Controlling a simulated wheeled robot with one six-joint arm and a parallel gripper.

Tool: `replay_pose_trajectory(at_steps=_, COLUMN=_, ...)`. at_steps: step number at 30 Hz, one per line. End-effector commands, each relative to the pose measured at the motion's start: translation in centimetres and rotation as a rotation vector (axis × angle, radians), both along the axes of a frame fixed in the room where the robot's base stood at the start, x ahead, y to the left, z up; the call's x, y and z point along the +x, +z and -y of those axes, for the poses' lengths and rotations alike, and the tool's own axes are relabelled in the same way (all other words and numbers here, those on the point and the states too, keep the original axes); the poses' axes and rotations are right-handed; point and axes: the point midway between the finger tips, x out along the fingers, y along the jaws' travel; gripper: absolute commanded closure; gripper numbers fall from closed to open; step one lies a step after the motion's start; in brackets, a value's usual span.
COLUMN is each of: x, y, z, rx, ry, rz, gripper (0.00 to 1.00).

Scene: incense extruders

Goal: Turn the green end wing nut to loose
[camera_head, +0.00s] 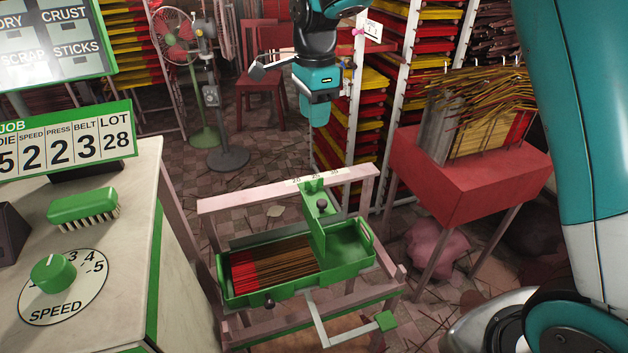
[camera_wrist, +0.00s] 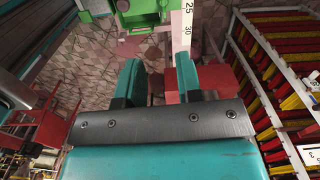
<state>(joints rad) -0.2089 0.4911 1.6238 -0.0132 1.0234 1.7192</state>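A green end stop (camera_head: 315,235) stands across the green tray (camera_head: 350,262), near the numbered rail. A small dark knob (camera_head: 322,203) sits on its upper part; this looks like the wing nut, but its wings and turn are too small to tell. In the wrist view the green fitting (camera_wrist: 95,8) is at the top edge, partly cut off. My gripper (camera_wrist: 157,62) points toward it with two teal fingers apart and nothing between them. In the head view my gripper (camera_head: 316,116) hangs above and behind the tray, clear of the knob.
Brown and red sticks (camera_head: 275,264) lie in the tray on a pinkish wooden stand (camera_head: 225,205). A control cabinet (camera_head: 140,225) with a speed dial is at left. A red table (camera_head: 470,180) with sticks is at right. Racks (camera_head: 410,70) stand behind. Air above the tray is clear.

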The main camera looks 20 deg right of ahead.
Motion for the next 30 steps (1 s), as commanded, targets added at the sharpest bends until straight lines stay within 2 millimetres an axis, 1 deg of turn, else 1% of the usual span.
replay_pose_trajectory(at_steps=1, x=0.5, y=-0.4, z=0.1, rx=-0.005, ry=-0.040, rz=-0.003, gripper=0.67)
replay_pose_trajectory(at_steps=3, x=0.8, y=-0.9, z=0.2, rx=-0.008, ry=-0.071, rz=-0.004, gripper=0.67)
replay_pose_trajectory(at_steps=5, x=0.8, y=-1.5, z=0.2, rx=-0.009, ry=-0.077, rz=-0.006, gripper=0.67)
replay_pose_trajectory(at_steps=8, x=0.7, y=-3.1, z=0.2, rx=-0.009, ry=-0.076, rz=-0.007, gripper=0.67)
replay_pose_trajectory(at_steps=21, x=0.6, y=-13.0, z=0.2, rx=-0.008, ry=-0.072, rz=-0.007, gripper=0.67)
replay_pose_trajectory(at_steps=25, x=0.6, y=-15.3, z=0.2, rx=-0.008, ry=-0.072, rz=-0.006, gripper=0.67)
replay_pose_trajectory(at_steps=30, x=0.7, y=-17.2, z=0.2, rx=-0.008, ry=-0.072, rz=-0.004, gripper=0.67)
